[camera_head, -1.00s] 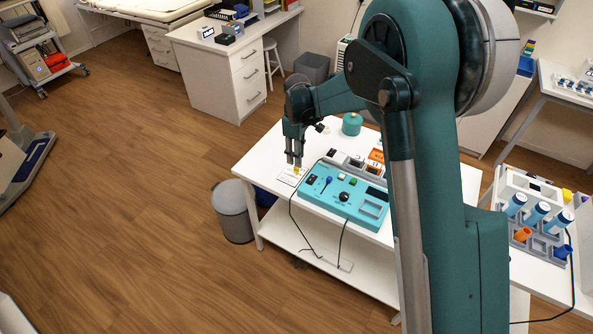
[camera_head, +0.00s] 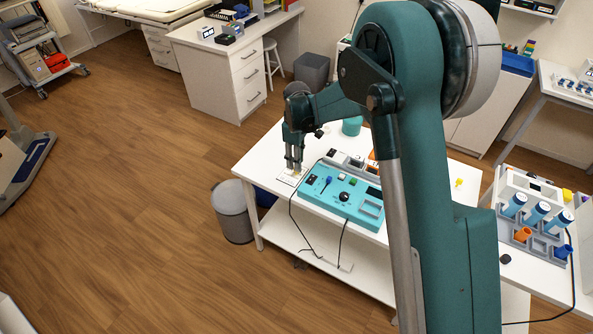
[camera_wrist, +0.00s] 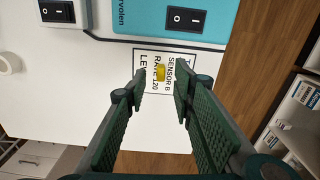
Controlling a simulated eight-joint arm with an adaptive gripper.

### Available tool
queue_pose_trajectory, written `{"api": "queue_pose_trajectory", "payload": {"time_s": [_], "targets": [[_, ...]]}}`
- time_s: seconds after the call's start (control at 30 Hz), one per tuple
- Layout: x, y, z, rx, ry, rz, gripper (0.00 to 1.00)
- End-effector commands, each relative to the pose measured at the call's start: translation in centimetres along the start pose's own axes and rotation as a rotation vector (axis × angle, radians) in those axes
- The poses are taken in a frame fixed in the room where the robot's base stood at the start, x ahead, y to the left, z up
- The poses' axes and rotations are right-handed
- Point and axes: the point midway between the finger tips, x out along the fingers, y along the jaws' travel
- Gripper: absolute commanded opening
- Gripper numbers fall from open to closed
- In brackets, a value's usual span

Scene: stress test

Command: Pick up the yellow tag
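The yellow tag (camera_wrist: 161,72) is a small yellow piece over a white printed card (camera_wrist: 166,66) in the wrist view. The card lies on the white table (camera_head: 262,163) and reads "SENSOR B", "RATE" and "LE…". My gripper (camera_wrist: 160,82) is open, with one finger to each side of the yellow tag in the picture. No contact between fingers and tag shows. In the head view my gripper (camera_head: 293,167) points down over the card (camera_head: 287,178) at the table's left part; the fingers mostly hide the tag there.
A teal control panel (camera_head: 322,202) with switches and a knob stands right beside the card. Black cables run from it over the table's front edge. A teal jar (camera_head: 352,126) stands behind. Another small yellow item (camera_head: 459,183) lies at the table's right. A grey bin (camera_head: 234,212) stands left.

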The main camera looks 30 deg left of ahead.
Motion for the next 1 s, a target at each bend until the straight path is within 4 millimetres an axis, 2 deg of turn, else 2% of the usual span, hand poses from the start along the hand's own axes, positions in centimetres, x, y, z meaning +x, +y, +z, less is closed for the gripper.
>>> {"api": "queue_pose_trajectory", "payload": {"time_s": [0.27, 0.7, 1.0], "targets": [[0.8, 0.0, -0.1, 0.000, 0.000, 0.000, 0.26], [5.0, -0.1, -0.1, 0.000, 0.000, 0.000, 0.26], [5.2, -0.1, -0.1, 0.000, 0.000, 0.000, 0.26]]}}
